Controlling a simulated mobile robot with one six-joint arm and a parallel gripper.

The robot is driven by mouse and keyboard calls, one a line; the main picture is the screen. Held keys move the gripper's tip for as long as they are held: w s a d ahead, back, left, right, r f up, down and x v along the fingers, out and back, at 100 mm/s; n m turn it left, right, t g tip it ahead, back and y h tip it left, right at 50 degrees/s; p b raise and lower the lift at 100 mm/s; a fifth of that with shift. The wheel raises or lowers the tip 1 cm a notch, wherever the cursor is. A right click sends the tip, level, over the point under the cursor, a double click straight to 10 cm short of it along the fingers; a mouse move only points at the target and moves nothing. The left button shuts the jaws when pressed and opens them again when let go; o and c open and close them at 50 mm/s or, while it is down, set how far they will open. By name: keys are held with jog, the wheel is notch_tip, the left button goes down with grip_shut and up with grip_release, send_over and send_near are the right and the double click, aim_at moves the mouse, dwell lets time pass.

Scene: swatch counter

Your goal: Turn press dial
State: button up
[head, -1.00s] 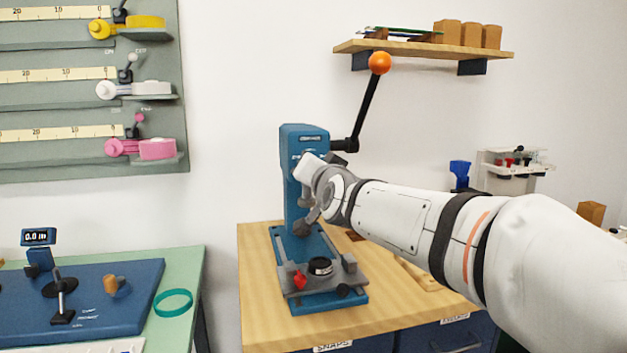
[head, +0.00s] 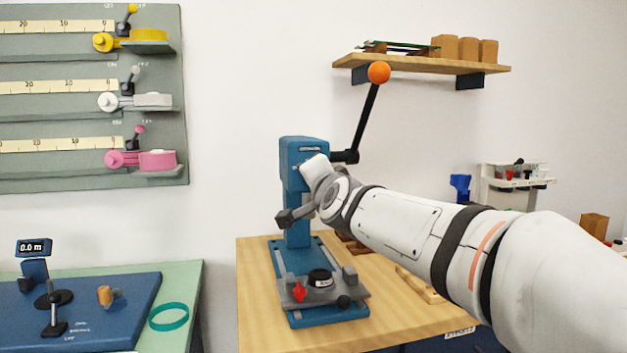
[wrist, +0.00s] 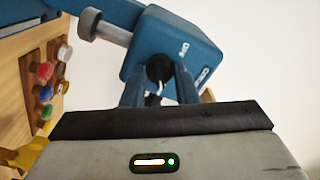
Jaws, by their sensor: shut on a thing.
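The press (head: 303,150) is a blue machine with an upright column and an orange-balled lever, on a wooden-topped bench. My arm reaches from the right to its head, and my wrist hides part of the head's front. In the wrist view, the blue press head (wrist: 178,42) fills the upper middle. The press dial (wrist: 158,67) is a small black knob with a pale mark on its face. My gripper (wrist: 160,84) is shut on it, one finger on each side. In the head view, the dial and fingertips are hidden behind my wrist.
The orange-balled lever (head: 378,73) stands up at the press's right, above my arm. A wooden shelf (head: 425,66) hangs behind. The press base (head: 325,314) carries a red part and a black round part. A green-topped table (head: 188,285) stands at left.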

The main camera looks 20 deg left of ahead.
jog(key=shift+a+f, duration=0.1)
jog(key=shift+f, duration=0.05)
jog(key=o, duration=1)
jog(key=shift+s, duration=0.1)
jog(key=v, duration=0.7)
jog(key=shift+s+d+p, duration=0.2)
jog(key=shift+d+p, duration=0.05)
jog(key=shift+p, duration=0.15)
jog(key=shift+d, duration=0.1)
